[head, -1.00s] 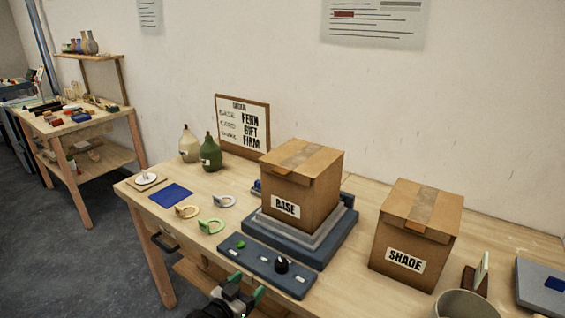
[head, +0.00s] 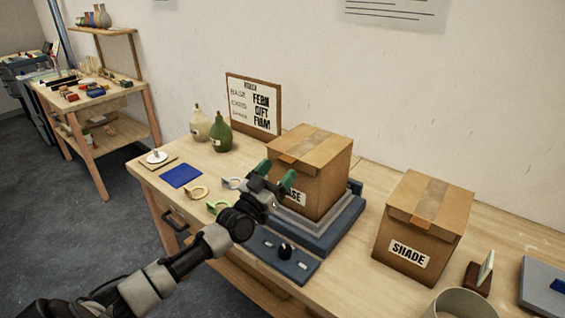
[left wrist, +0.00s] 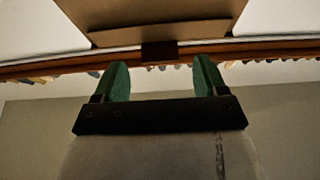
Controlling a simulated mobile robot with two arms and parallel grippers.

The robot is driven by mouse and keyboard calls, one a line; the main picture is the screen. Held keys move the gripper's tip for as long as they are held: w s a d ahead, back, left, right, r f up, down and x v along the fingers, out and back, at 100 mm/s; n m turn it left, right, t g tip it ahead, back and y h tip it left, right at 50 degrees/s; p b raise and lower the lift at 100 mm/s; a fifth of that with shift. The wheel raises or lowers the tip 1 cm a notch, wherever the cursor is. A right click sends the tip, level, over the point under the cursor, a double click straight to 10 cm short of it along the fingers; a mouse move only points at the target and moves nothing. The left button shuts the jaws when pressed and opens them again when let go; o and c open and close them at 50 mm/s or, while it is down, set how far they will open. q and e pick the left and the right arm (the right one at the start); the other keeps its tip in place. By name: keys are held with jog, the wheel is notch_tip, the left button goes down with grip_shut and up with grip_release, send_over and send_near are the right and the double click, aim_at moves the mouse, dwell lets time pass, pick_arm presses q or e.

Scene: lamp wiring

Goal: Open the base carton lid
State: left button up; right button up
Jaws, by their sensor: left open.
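The base carton (head: 325,165) is a brown cardboard box with its lid (head: 312,145) closed. A small tab (head: 287,160) hangs over the lid's front edge. My left gripper (head: 277,173) is open in front of the carton, near the tab, and partly covers the BASE label (head: 297,198). In the left wrist view, the two green fingers (left wrist: 161,78) stand apart with nothing between them. A brown carton panel (left wrist: 160,18) with a dark tab (left wrist: 159,51) lies just beyond the fingertips. I cannot tell whether they touch. My right gripper is not in view.
The carton stands on a blue-grey stepped platform (head: 335,235), behind a blue control panel (head: 275,255) with a black knob. The closed SHADE carton (head: 425,225) is to the right.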

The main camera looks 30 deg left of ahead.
pick_arm(q)
jog(key=shift+x, duration=1.25)
